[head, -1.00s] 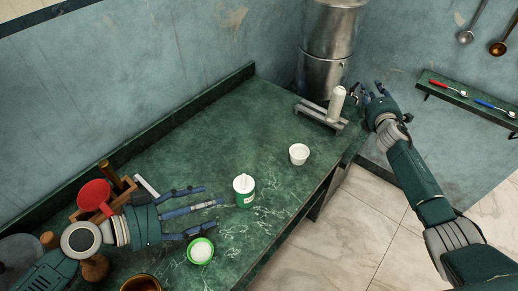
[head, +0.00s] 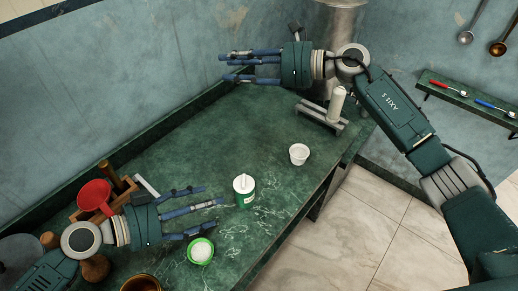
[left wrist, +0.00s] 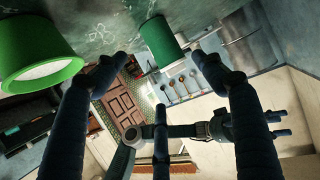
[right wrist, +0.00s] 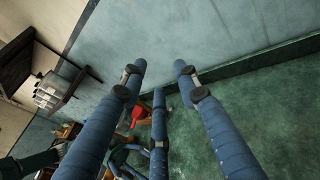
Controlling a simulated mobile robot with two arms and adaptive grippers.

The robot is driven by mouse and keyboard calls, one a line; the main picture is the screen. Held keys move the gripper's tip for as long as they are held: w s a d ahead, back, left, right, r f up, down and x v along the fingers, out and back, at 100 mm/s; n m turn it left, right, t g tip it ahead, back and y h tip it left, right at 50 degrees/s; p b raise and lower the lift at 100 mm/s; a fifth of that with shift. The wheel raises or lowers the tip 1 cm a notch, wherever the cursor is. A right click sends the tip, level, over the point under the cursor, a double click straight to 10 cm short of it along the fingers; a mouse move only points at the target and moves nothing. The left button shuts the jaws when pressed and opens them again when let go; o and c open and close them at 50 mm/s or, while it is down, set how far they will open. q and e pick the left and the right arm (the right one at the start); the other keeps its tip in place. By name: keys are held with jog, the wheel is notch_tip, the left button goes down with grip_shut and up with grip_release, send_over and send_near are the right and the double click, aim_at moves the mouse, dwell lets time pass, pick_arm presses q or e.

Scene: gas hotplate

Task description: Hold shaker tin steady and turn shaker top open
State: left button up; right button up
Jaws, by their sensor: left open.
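The shaker (head: 244,196) is a small green tin with a white top. It stands upright on the green marbled counter, and its green side also shows between the fingertips in the left wrist view (left wrist: 160,40). My left gripper (head: 212,207) is open, just left of the shaker, its fingers pointing toward it; the head view shows a small gap between them. My right gripper (head: 225,68) is open and empty, raised over the back of the counter, pointing left, well away from the shaker. In the right wrist view its fingers (right wrist: 158,80) are apart with nothing between them.
A green-rimmed tub of white contents (head: 201,251) stands close to my left gripper's lower finger. A white cup (head: 299,154) stands to the shaker's upper right. A red funnel-like item (head: 94,196) and wooden pieces lie behind my left wrist. The counter's middle is clear.

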aim_at(239, 196)
jog(key=s+a+f+n+g+h, duration=0.2)
jog(key=s+f+n+g+h, duration=0.5)
jog(key=s, duration=0.5)
pick_arm(q)
jog(key=x, duration=1.1)
pick_arm(e)
jog(key=s+d+f+n+t+h, duration=0.1)
jog(key=s+d+f+h, duration=0.3)
jog(key=d+f, duration=0.1)
jog(key=shift+s+d+f, duration=0.2)
jog(key=shift+s+d, duration=0.05)
jog(key=shift+d, duration=0.45)
pick_arm(q)
jog(key=shift+a, duration=0.1)
